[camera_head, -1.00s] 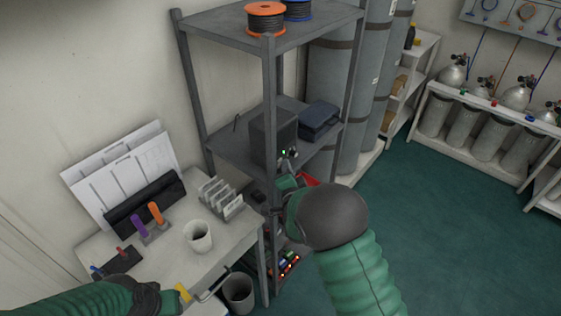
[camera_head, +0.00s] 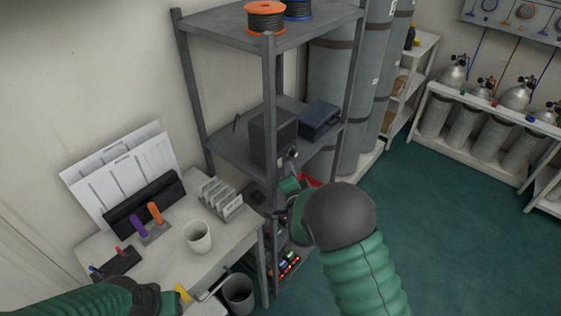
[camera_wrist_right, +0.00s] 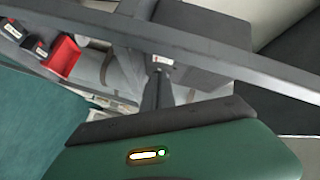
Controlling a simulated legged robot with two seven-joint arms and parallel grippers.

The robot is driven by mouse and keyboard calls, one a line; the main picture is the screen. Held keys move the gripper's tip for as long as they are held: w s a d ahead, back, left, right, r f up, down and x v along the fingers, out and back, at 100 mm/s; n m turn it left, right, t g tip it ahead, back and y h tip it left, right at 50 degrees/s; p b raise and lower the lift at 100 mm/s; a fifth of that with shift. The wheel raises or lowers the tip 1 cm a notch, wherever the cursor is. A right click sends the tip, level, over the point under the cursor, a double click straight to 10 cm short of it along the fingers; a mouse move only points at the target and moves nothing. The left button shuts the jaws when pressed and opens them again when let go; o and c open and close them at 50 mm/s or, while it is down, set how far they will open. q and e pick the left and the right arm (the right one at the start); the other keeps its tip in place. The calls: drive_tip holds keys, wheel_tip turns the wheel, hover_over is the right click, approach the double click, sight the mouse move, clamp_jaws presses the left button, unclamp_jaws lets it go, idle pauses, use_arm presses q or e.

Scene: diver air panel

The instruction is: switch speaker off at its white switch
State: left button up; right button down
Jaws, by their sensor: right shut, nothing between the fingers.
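The speaker (camera_head: 268,138) is a dark box on the middle shelf of the grey rack. A small knob shows on its front face in the head view, and no green light shows there now. My right gripper (camera_head: 291,166) is shut and empty just in front of the speaker's lower front. In the right wrist view its dark fingers (camera_wrist_right: 158,88) point at a small pale piece (camera_wrist_right: 160,61) on the grey box, perhaps the white switch. I cannot tell whether they touch. My left gripper (camera_head: 172,296) is low over the desk's front edge, its fingers unclear.
The rack's front post (camera_head: 270,90) stands close left of my right gripper. A blue-grey case (camera_head: 318,119) lies right of the speaker. The desk (camera_head: 165,262) holds a white cup (camera_head: 197,237) and a file rack (camera_head: 221,199). Green floor to the right is clear.

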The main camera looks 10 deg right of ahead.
drive_tip(key=shift+d, duration=0.1)
drive_tip(key=s+d, duration=0.2)
drive_tip(key=s+d+b, duration=0.1)
drive_tip(key=s, duration=0.1)
drive_tip(key=shift+f, duration=0.3)
drive_tip(key=s+f+n+g, duration=0.2)
drive_tip(key=s+n+g, duration=0.4)
drive_tip(key=s, duration=0.8)
drive_tip(key=s+f+n+g+y, duration=0.1)
drive_tip(key=s+f+n+g, duration=0.2)
drive_tip(key=s+n+g, duration=0.4)
drive_tip(key=s, duration=0.8)
drive_tip(key=shift+f+n+g, duration=0.3)
drive_tip(key=shift+f+g, duration=0.05)
drive_tip(key=shift+g, duration=0.05)
drive_tip(key=shift+s, duration=0.15)
